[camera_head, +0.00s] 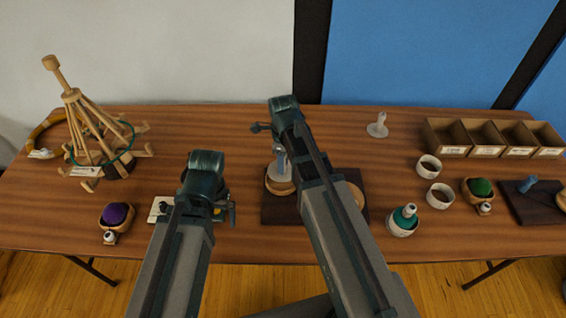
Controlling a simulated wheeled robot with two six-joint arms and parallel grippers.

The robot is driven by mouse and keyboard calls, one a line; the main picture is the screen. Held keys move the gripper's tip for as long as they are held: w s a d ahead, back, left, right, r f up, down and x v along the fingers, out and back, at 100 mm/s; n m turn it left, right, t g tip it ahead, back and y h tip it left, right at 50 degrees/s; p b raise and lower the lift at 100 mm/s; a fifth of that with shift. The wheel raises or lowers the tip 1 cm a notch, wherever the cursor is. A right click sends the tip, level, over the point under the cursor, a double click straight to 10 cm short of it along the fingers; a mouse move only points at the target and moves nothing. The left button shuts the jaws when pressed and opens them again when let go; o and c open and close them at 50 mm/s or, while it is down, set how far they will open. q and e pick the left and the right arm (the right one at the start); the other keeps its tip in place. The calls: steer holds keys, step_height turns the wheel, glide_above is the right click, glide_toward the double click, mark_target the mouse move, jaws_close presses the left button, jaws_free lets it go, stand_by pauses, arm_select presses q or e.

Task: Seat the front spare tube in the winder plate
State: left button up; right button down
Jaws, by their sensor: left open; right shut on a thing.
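My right gripper (272,135) is at the middle of the table, shut on a pale tube (281,163). The tube is roughly upright, over or on a round wooden piece (279,187) on a dark board (275,212). My arm hides part of this, so I cannot tell whether the tube is seated. My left gripper (218,207) is open, low over a pale plate (157,210) that it partly covers; the jaw area is hard to see. A blue tube (528,183) lies tilted on a dark mat (520,207) at right, beside a paler piece (561,198).
A wooden yarn swift (90,130) stands at left. A bowl with purple yarn (116,214) is at front left. Cardboard bins (448,138) and a white stand (378,125) are behind.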

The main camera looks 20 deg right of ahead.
arm_select(q)
steer(key=shift+f+b, duration=2.2)
steer(key=shift+f, duration=0.25)
arm_select(e)
steer(key=shift+f, duration=2.4)
steer(key=shift+c, duration=2.2)
jaws_free()
arm_select(q)
steer(key=shift+r, duration=0.2)
arm_select(e)
steer(key=shift+r, duration=0.15)
arm_select(q)
step_height(320, 180, up, 14)
steer(key=p, duration=1.4)
steer(key=shift+f, duration=0.25)
arm_select(e)
step_height(320, 180, up, 14)
steer(key=shift+f, duration=0.2)
arm_select(q)
steer(key=shift+f, duration=0.1)
arm_select(e)
steer(key=shift+f, duration=0.1)
arm_select(q)
step_height(320, 180, down, 13)
steer(key=b, duration=1.3)
arm_select(e)
step_height(320, 180, down, 13)
steer(key=shift+f, duration=0.1)
steer(key=shift+r, duration=0.25)
